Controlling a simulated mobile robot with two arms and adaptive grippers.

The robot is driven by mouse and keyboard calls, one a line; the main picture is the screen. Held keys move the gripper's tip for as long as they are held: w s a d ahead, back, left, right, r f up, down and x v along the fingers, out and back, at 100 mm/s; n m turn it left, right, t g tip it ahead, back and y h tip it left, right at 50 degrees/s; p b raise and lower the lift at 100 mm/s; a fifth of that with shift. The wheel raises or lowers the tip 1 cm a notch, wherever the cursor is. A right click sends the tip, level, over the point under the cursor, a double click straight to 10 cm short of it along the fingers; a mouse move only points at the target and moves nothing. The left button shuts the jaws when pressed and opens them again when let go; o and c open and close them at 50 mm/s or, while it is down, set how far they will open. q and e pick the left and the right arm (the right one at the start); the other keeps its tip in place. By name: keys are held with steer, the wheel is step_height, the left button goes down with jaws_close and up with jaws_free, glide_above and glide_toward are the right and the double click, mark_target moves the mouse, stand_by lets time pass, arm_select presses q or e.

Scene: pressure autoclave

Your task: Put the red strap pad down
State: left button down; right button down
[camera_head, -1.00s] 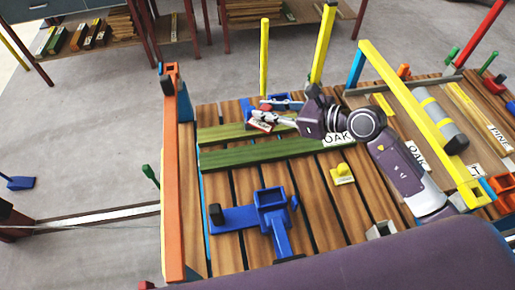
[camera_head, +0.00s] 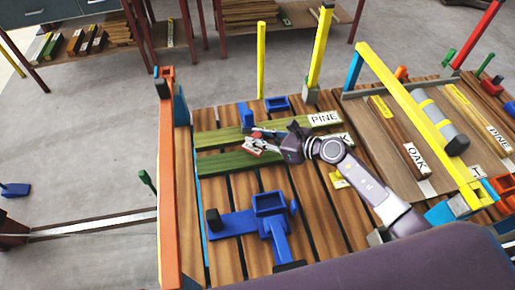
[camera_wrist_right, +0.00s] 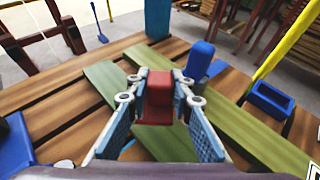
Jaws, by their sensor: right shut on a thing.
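The red strap pad (camera_wrist_right: 159,92) is between the two fingers of my right gripper (camera_wrist_right: 158,110), which is shut on it. In the head view the right gripper (camera_head: 262,144) is over the near green board (camera_head: 240,160), with a bit of red at its fingertips. I cannot tell whether the pad touches the board. A second green board (camera_head: 222,137) lies just beyond, and a blue upright block (camera_head: 246,118) stands by it. My left gripper is not in view.
A blue clamp-like fixture (camera_head: 236,222) lies on the slatted table nearer me. An orange rail (camera_head: 168,200) borders the table at left, and yellow posts (camera_head: 261,60) rise at the back. A small blue tray (camera_head: 277,103) sits beyond the boards. Bare slats (camera_head: 228,190) show between.

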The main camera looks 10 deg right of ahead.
steer(key=shift+f+b, duration=0.6)
steer(key=shift+f, duration=1.95)
steer(key=shift+f, duration=0.2)
steer(key=c, duration=1.7)
jaws_free()
steer(key=shift+r, duration=0.2)
steer(key=shift+s+d+r, duration=0.1)
steer(key=shift+s+d, duration=0.05)
steer(key=shift+d, duration=0.05)
steer(key=shift+b+v, duration=0.45)
steer(key=shift+v, duration=5.35)
